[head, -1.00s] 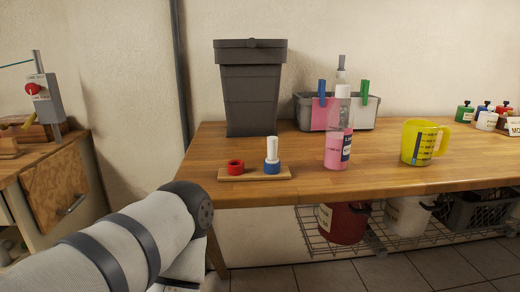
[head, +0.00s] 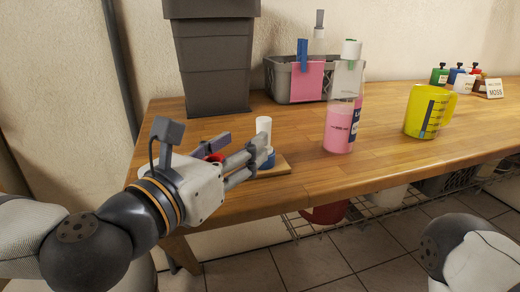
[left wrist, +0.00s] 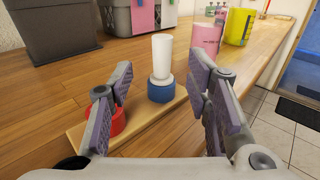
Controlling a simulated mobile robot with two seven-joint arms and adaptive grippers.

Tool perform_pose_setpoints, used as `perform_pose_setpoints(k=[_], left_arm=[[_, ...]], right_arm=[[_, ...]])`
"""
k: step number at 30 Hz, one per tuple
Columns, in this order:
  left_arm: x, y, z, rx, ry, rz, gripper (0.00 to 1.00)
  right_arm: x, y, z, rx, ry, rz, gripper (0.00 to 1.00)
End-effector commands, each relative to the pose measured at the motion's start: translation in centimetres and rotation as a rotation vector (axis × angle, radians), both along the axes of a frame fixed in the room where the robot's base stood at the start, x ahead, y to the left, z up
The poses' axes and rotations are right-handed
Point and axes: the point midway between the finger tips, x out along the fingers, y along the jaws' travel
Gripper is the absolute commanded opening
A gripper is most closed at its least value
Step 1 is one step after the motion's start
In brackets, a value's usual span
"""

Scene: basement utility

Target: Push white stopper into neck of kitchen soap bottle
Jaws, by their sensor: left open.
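The white stopper (head: 263,126) stands upright in a blue ring (head: 267,160) on a small wooden board (head: 283,166) near the table's front edge. In the left wrist view the stopper (left wrist: 162,55) is just ahead, between the spread fingers and apart from them. My left gripper (head: 243,145) is open and empty at the board, partly covering it in the head view. The soap bottle (head: 341,130), with pink liquid and a clear upper part, stands upright to the right. My right gripper is out of view.
A red ring (left wrist: 118,119) sits on the board beside the left finger. A grey bin (head: 212,65) and a grey basket (head: 282,82) with a pink cloth stand behind. A yellow jug (head: 430,112) is right of the bottle. Bare tabletop lies between board and bottle.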

Motion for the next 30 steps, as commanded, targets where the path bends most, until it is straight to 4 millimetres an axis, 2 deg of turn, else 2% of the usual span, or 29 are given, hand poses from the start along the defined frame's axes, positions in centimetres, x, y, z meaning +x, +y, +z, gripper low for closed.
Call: perform_pose_setpoints(k=[1,5,9,18,26,30], left_arm=[[0.6,-0.2,-2.0,-0.002,0.019,-0.002,0.45],[0.4,-0.7,-1.0,0.005,-0.009,-0.011,0.45],[1.9,-1.6,0.5,0.007,-0.021,-0.009,0.45],[6.3,-3.9,1.1,0.008,-0.025,-0.009,0.45],[6.7,-4.1,0.9,0.008,-0.023,-0.009,0.45],[6.7,-4.1,0.9,0.008,-0.023,-0.009,0.13]], right_arm=[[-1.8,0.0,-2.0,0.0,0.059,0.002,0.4],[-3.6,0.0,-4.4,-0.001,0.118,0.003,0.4],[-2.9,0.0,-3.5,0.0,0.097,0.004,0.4],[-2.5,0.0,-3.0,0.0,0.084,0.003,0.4],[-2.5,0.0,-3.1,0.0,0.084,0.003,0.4],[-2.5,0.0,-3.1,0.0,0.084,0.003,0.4]])
